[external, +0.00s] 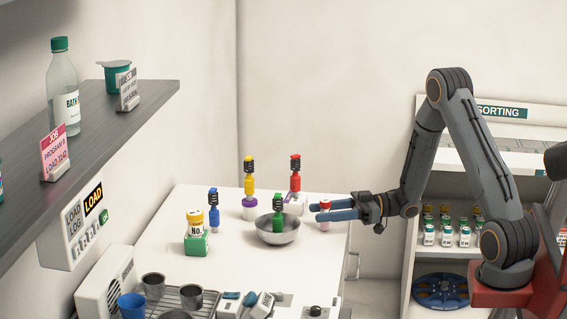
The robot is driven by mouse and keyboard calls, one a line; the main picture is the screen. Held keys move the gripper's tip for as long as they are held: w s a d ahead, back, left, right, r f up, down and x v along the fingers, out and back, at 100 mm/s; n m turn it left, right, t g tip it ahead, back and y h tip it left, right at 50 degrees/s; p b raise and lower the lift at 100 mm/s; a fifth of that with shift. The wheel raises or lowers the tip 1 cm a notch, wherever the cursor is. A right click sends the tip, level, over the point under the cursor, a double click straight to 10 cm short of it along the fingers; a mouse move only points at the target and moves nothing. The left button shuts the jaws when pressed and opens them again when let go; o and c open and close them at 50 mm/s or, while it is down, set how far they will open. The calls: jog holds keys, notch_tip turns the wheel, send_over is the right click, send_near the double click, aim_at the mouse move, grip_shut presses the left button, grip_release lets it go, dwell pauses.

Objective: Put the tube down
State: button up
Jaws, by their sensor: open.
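A small tube (325,226) with a red top and a pale body stands upright on the white table (165,256), near its right edge. My gripper (322,211) reaches in from the right, with its two blue fingers level and apart at the tube's upper part. The tube shows between or just behind the fingertips; I cannot tell whether they touch it. The fingers hide part of it.
A metal bowl (265,236) holding a green piece (278,218) stands left of my fingers. A yellow-capped bottle (195,222) sits in a green holder. Racked cups crowd the front.

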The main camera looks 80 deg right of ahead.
grip_shut()
jog(key=shift+r, duration=0.1)
